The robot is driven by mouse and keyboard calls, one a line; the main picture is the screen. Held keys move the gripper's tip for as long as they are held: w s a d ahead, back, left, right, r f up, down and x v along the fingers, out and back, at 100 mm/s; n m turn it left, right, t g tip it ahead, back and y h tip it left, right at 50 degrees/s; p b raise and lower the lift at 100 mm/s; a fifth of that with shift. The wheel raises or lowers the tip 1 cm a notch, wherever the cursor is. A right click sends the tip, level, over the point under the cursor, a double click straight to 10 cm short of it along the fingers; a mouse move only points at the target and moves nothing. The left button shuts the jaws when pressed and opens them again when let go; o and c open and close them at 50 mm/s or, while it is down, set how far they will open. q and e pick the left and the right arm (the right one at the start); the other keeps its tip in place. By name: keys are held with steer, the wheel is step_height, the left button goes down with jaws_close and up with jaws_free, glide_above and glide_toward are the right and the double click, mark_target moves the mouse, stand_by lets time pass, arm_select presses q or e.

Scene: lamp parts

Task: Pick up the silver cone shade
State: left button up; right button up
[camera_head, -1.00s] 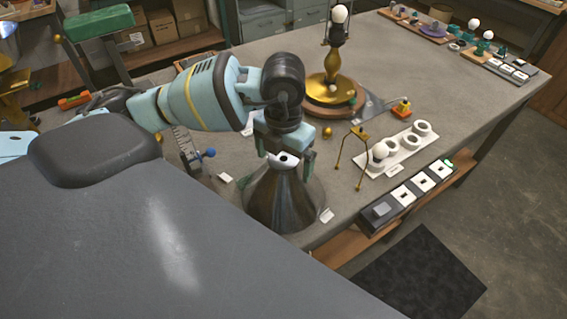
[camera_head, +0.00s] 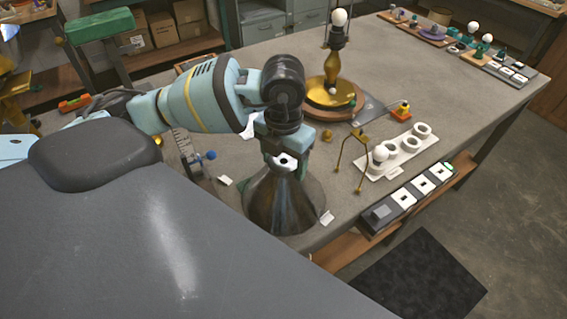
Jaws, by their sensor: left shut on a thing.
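The silver cone shade (camera_head: 286,208) stands upright, wide end down, near the front edge of the grey workbench. It looks dark and shiny. My left gripper (camera_head: 285,163) is at the narrow top of the cone, pointing down, and is shut on it. The fingertips and the very top of the cone are partly hidden by the gripper body. I cannot tell any gap between the cone's rim and the bench. My right gripper is not in view.
A brass lamp (camera_head: 333,62) with a bulb stands on a round base behind the cone. To its right are a thin brass frame (camera_head: 349,150), a white holder with rings (camera_head: 404,150) and a switch strip (camera_head: 407,198). Small white tags lie near the cone.

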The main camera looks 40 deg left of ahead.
arm_select(q)
jaws_close()
steer(key=s+d+r, duration=0.2)
steer(key=s+d, duration=0.1)
steer(key=d, duration=0.4)
steer(key=s+d+r, duration=0.2)
steer(key=s+d, duration=0.1)
steer(key=d, duration=0.4)
steer(key=shift+s+d+r, duration=0.25)
steer(key=shift+s+r, duration=0.15)
